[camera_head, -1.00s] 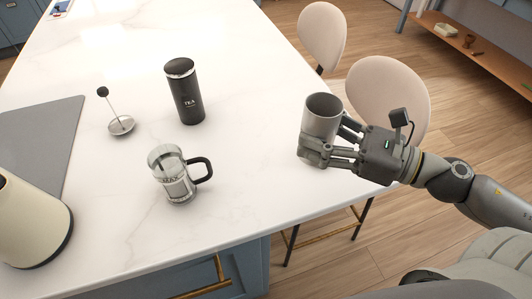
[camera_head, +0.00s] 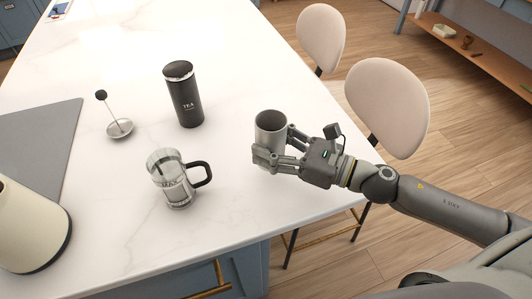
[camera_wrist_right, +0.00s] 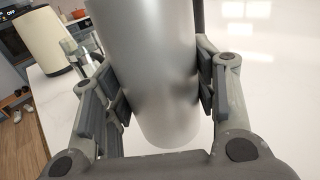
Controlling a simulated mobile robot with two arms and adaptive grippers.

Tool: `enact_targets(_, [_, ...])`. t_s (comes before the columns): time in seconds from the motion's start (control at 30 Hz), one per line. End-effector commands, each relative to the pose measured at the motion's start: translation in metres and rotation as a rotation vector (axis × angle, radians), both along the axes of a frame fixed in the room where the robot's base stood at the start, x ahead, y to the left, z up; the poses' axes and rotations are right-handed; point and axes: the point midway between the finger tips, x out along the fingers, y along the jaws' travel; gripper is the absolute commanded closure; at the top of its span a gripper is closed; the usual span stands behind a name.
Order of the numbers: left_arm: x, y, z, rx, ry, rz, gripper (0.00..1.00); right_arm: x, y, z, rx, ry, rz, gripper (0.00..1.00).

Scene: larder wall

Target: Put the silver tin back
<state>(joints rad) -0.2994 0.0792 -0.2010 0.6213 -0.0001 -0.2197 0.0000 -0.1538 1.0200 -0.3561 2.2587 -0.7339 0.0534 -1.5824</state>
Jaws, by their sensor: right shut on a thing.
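The silver tin (camera_head: 270,127) is an open-topped grey metal cylinder, upright, over the right part of the white countertop. My right gripper (camera_head: 268,155) is shut around its lower part, reaching in from the right. In the right wrist view the tin (camera_wrist_right: 150,70) stands between both fingers, whose pads touch its sides. I cannot tell if its base touches the counter. My left gripper is not in view.
On the white counter (camera_head: 120,240) stand a black TEA canister (camera_head: 184,96), a glass French press (camera_head: 172,182), its plunger (camera_head: 120,127) and a cream kettle (camera_head: 28,228). A grey mat (camera_head: 45,135) lies left. Two chairs (camera_head: 388,105) stand beyond the right edge.

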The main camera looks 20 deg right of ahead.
Motion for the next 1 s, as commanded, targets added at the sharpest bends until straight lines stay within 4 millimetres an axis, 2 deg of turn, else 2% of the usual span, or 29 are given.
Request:
enact_targets(0.23, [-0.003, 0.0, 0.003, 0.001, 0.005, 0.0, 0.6, 0.01, 0.01, -0.015, 0.002, -0.001, -0.001, 0.76])
enact_targets(0.43, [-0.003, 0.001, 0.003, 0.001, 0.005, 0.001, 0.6, 0.009, 0.01, -0.042, 0.003, 0.004, -0.002, 0.76])
enact_targets(0.83, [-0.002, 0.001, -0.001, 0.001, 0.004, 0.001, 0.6, 0.009, 0.009, -0.049, 0.001, 0.001, 0.0, 0.76])
enact_targets(0.87, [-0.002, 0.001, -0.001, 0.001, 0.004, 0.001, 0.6, 0.009, 0.009, -0.05, 0.0, 0.001, 0.0, 0.45])
enact_targets(1.0, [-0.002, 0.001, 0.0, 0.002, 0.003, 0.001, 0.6, 0.009, 0.009, -0.049, 0.0, 0.001, 0.0, 0.27])
